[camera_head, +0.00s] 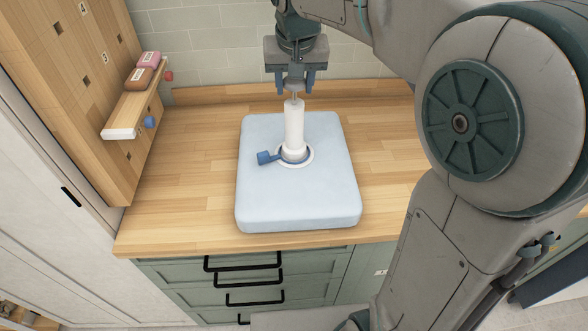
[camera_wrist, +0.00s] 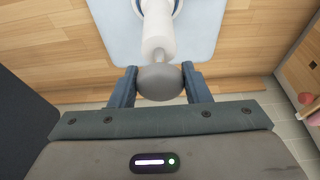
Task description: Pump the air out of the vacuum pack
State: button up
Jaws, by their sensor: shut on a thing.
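The vacuum pack (camera_head: 296,202) is a puffy pale blue square slab lying flat on the wooden counter; part of it shows in the wrist view (camera_wrist: 108,32). A white cylindrical pump (camera_head: 294,128) stands upright on the ring-shaped valve in its middle. A blue valve cap (camera_head: 267,157) hangs open on the left of the valve. My gripper (camera_head: 295,88) is above the pump, shut on the grey pump handle (camera_wrist: 160,82), which sits between its two blue fingers (camera_wrist: 158,86). A short thin rod shows between handle and white barrel.
A wooden pegboard (camera_head: 75,80) stands at the left with a small shelf (camera_head: 125,115) holding a pink and a brown block. A tiled wall (camera_head: 210,50) is close behind. The counter (camera_head: 185,160) is clear on the left of the pack. Green drawers (camera_head: 170,275) are below.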

jog(key=shift+f+b, duration=0.4)
jog(key=shift+f, duration=0.35)
jog(key=shift+r+p, duration=2.05)
jog(key=shift+r, duration=0.5)
jog(key=o, duration=0.8)
jog(key=shift+r, duration=0.15)
notch_tip(320, 180, up, 7)
jog(key=p, duration=0.5)
